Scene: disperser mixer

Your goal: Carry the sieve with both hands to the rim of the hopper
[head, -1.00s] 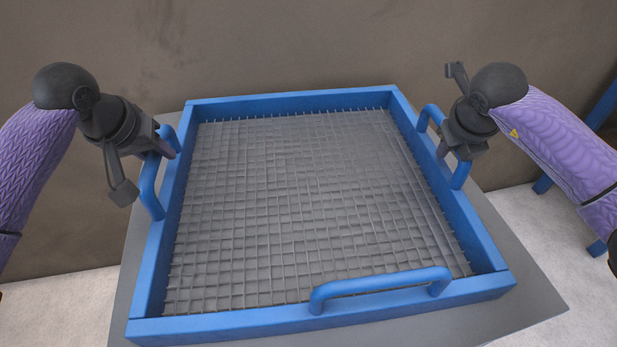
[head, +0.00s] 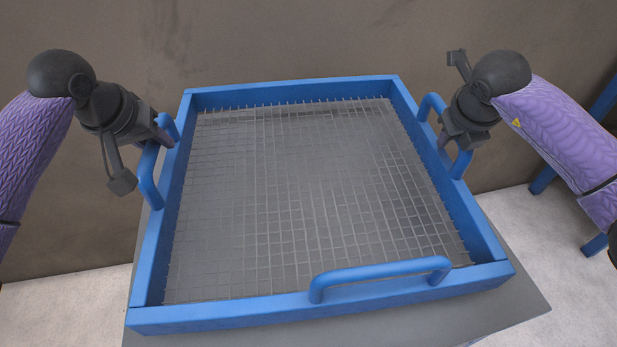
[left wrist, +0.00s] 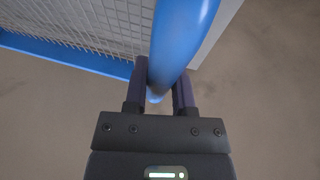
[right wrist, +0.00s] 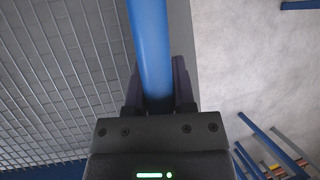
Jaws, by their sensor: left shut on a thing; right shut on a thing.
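The sieve (head: 330,311) is a square blue frame with a grey wire mesh and blue bar handles. It fills the middle of the head view, above a grey surface. My left gripper (head: 165,138) is shut on the left side handle (head: 150,180); in the left wrist view the blue bar (left wrist: 180,40) passes between the fingers (left wrist: 160,90). My right gripper (head: 460,140) is shut on the right side handle (head: 461,166); the right wrist view shows that bar (right wrist: 150,45) between its fingers (right wrist: 160,85). The front handle (head: 380,272) is free. I cannot make out the hopper's rim.
The grey surface (head: 515,305) shows below the sieve at the front right. A brown wall (head: 290,35) stands behind. Pale floor (head: 60,300) lies at both sides, and blue bars (head: 598,120) stand at the far right.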

